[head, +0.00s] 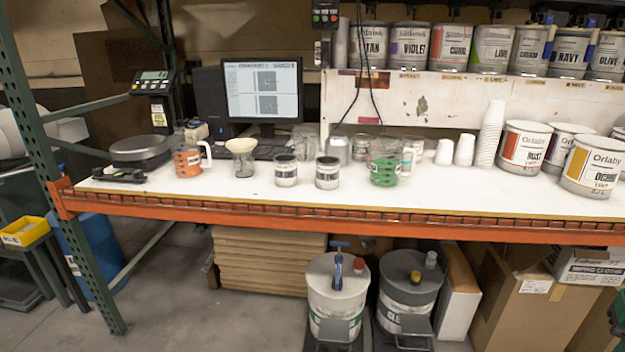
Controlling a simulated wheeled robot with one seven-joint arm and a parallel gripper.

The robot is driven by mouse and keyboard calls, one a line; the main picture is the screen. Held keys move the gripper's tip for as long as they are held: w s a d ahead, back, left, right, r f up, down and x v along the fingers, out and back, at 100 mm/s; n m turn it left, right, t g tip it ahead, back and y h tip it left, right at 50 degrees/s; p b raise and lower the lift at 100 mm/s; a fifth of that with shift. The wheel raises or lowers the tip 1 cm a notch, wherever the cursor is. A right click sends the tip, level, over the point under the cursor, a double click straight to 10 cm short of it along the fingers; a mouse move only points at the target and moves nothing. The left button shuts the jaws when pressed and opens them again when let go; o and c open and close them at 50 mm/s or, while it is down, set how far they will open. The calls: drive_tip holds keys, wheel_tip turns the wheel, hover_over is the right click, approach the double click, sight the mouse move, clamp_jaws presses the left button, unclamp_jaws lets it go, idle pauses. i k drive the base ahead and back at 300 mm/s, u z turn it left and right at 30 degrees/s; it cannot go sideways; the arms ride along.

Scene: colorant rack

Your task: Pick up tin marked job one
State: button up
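Two small tins stand side by side near the front middle of the white bench top. The left tin (286,171) has a pale label band and the right tin (327,173) has a darker body with a light label. The writing on both is too small to read, so I cannot tell which is marked job one. Both look upright, with a narrow gap between them. My gripper is not in view.
A jug with green contents (384,169) stands right. The bench's orange front beam (330,221) carries a low wire lip. Monitor (262,90) behind.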

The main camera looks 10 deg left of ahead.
sight(285, 165)
drive_tip(key=u, duration=0.75)
